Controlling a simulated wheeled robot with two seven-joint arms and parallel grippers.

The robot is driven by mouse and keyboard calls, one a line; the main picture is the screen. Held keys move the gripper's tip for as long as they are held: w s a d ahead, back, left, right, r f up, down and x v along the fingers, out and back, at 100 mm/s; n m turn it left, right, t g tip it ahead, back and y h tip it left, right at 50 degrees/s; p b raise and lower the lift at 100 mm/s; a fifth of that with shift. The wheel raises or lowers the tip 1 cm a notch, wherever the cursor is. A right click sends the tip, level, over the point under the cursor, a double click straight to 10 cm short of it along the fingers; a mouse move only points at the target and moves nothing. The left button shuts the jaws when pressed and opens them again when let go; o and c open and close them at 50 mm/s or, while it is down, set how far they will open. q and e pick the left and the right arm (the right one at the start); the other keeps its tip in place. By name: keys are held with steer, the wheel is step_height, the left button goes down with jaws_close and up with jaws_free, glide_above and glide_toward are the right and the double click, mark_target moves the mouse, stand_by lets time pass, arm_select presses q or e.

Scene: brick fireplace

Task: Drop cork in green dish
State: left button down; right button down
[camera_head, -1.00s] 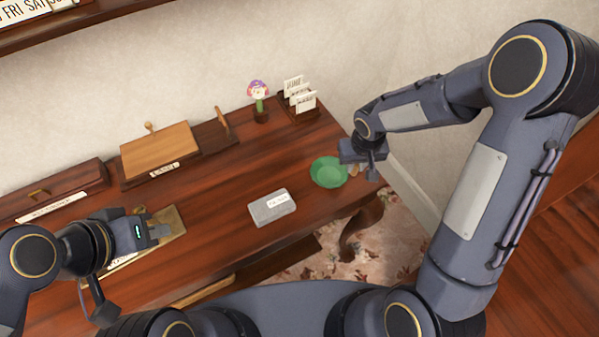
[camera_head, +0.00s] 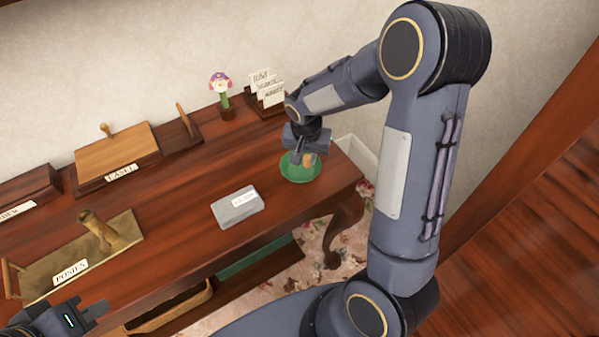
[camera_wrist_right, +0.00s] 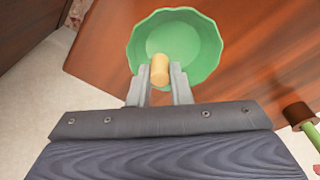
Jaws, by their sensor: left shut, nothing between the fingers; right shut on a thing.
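The green dish (camera_head: 299,176) sits near the right end of the wooden desk. My right gripper (camera_head: 304,160) is above it, shut on the tan cork (camera_head: 308,158). In the right wrist view the cork (camera_wrist_right: 160,69) is between the two fingertips of the gripper (camera_wrist_right: 160,80), and it lies over the inside of the green dish (camera_wrist_right: 197,35). How high it is above the dish floor I cannot tell. My left gripper (camera_head: 90,312) is shut and empty at the lower left, low by the desk's front edge.
A grey labelled box (camera_head: 237,209) lies left of the dish. A flower figure (camera_head: 221,95) and a card holder (camera_head: 267,88) stand behind. A brass tray labelled POSIES (camera_head: 70,262) and a wooden box labelled EASEL (camera_head: 117,155) are on the left. The desk's right edge is close to the dish.

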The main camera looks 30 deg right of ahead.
mark_target(306, 176)
steer(key=shift+f, duration=0.5)
steer(key=c, duration=1.3)
jaws_free()
steer(key=shift+o, duration=0.2)
steer(key=shift+r, duration=0.1)
step_height(306, 176, up, 8)
steer(key=shift+s+a+f, duration=0.2)
steer(key=shift+s+a, duration=0.15)
steer(key=shift+s, duration=0.1)
